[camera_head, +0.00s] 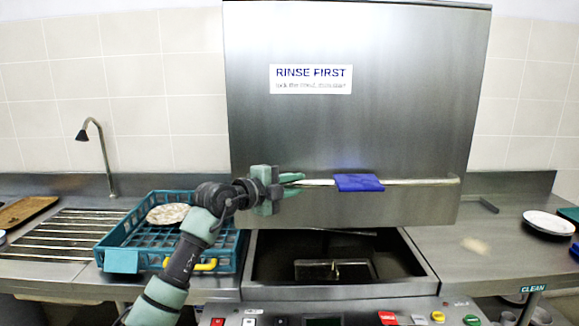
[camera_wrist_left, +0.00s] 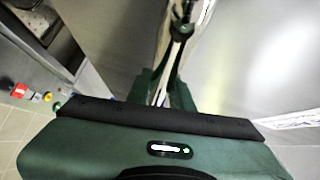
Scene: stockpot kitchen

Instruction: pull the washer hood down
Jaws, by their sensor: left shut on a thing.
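The washer hood (camera_head: 350,130) is a large steel box with a "RINSE FIRST" label, raised above the open wash chamber (camera_head: 290,262). A horizontal bar handle (camera_head: 420,183) runs along its lower front, with a blue cloth (camera_head: 359,183) over its middle. My left gripper (camera_head: 292,183) is shut on the left end of the handle. In the left wrist view the handle (camera_wrist_left: 178,48) runs away from between the green fingers (camera_wrist_left: 170,92), and the hood (camera_wrist_left: 250,60) fills the right side. My right gripper is not in view.
A teal rack (camera_head: 120,240) with a plate (camera_head: 168,214) stands on the left counter, beneath my left arm. A faucet (camera_head: 95,150) rises behind it. A white plate (camera_head: 548,223) is on the right counter. Control buttons (camera_head: 438,316) line the washer's front.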

